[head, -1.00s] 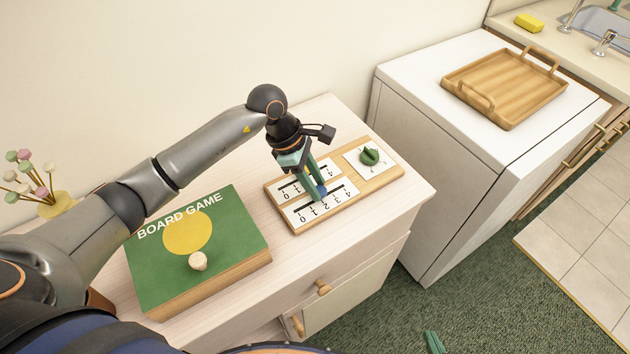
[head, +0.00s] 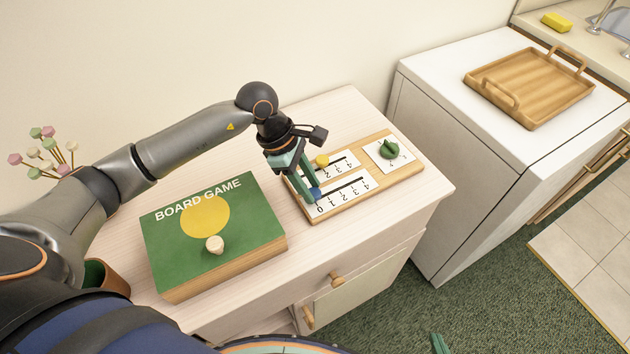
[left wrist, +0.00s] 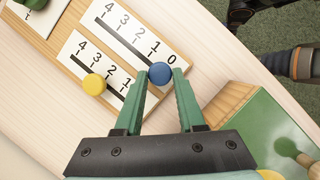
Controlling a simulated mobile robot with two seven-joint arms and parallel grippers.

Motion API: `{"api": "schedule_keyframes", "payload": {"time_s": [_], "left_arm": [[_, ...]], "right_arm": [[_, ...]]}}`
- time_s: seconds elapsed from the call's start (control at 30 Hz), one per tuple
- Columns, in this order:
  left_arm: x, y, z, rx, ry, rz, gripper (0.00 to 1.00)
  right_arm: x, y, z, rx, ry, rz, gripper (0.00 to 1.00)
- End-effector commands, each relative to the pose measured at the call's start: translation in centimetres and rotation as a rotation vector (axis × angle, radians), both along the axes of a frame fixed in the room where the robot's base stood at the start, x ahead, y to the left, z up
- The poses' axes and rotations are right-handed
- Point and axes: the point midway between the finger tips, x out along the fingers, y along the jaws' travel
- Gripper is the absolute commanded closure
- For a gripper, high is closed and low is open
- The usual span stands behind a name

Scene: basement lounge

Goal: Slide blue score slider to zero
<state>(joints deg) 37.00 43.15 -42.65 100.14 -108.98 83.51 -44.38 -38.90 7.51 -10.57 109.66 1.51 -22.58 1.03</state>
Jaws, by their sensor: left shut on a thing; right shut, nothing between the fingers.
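The blue slider knob (head: 315,192) sits at the 0 end of the front scale on the wooden score board (head: 344,208). In the left wrist view the blue knob (left wrist: 160,73) lines up with the 0 mark, between my green fingertips. My left gripper (head: 311,194) reaches down from above and is shut on this knob. The yellow slider knob (head: 322,160) sits around the 2 on the other scale, clear of the fingers. My right gripper (head: 440,343) shows only as green fingertips at the bottom edge of the head view.
A green board game box (head: 170,255) with a pale knob (head: 214,245) lies left of the board. A green dial (head: 389,149) is at the board's right end. A white cabinet (head: 455,150) holds a wooden tray (head: 530,85). Flowers (head: 40,155) stand far left.

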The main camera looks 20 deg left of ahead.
Motion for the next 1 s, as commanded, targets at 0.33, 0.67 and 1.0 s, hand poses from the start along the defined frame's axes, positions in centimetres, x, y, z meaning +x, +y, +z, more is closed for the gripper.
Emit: {"api": "schedule_keyframes", "payload": {"time_s": [0.33, 0.67, 1.0], "left_arm": [[-0.2, 0.2, 0.0, 0.007, 0.009, -0.001, 0.45], [-0.1, 0.1, -0.1, 0.005, 0.007, -0.001, 0.31], [-0.1, 1.7, 3.6, 0.007, 0.000, 0.000, 0.31]], "right_arm": [[0.0, 0.0, 0.1, -0.001, 0.000, -0.001, 1.00], [0.0, 0.0, 0.0, -0.001, 0.000, -0.001, 1.00], [0.0, 0.0, -0.5, -0.001, 0.000, -0.001, 1.00]]}}
